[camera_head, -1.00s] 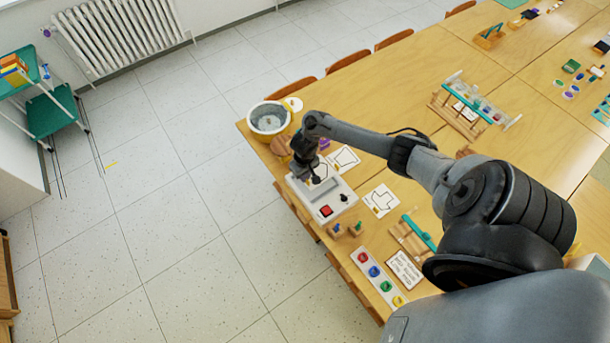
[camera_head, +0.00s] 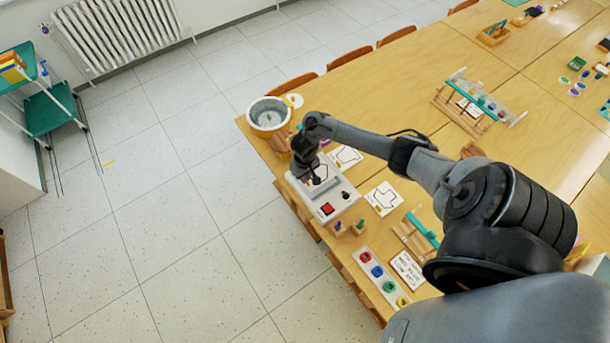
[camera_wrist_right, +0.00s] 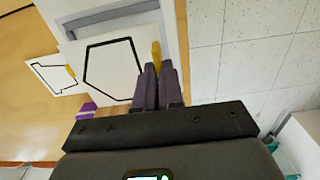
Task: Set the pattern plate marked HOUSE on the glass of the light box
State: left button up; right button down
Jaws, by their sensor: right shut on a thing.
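The light box (camera_head: 340,201) is a pale box with a red button at the near-left end of the table. My right gripper (camera_wrist_right: 156,68) is shut on the plate's yellow tab (camera_wrist_right: 156,50). In the head view the gripper (camera_head: 315,181) is over the light box, and the plate (camera_head: 322,172) is partly hidden by it. I cannot tell whether the plate touches the glass. My left gripper is out of view.
Another outlined plate (camera_head: 346,157) lies just behind the light box, and one more (camera_head: 384,198) lies to its right. Small wooden blocks (camera_head: 358,228) and a tray of coloured pieces (camera_head: 378,276) are nearer.

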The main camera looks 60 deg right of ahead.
jog(key=shift+f+p, duration=0.1)
jog(key=shift+p, duration=0.3)
dwell(0.8)
jog(key=shift+f, duration=0.65)
dwell(0.6)
jog(key=shift+p, duration=0.3)
dwell(0.8)
jog(key=shift+f, duration=0.45)
dwell(0.4)
jog(key=shift+f+b, duration=0.3)
jog(key=shift+b, duration=0.05)
jog(key=shift+f, duration=0.65)
dwell(1.8)
jog(key=c, duration=1.2)
grip_release()
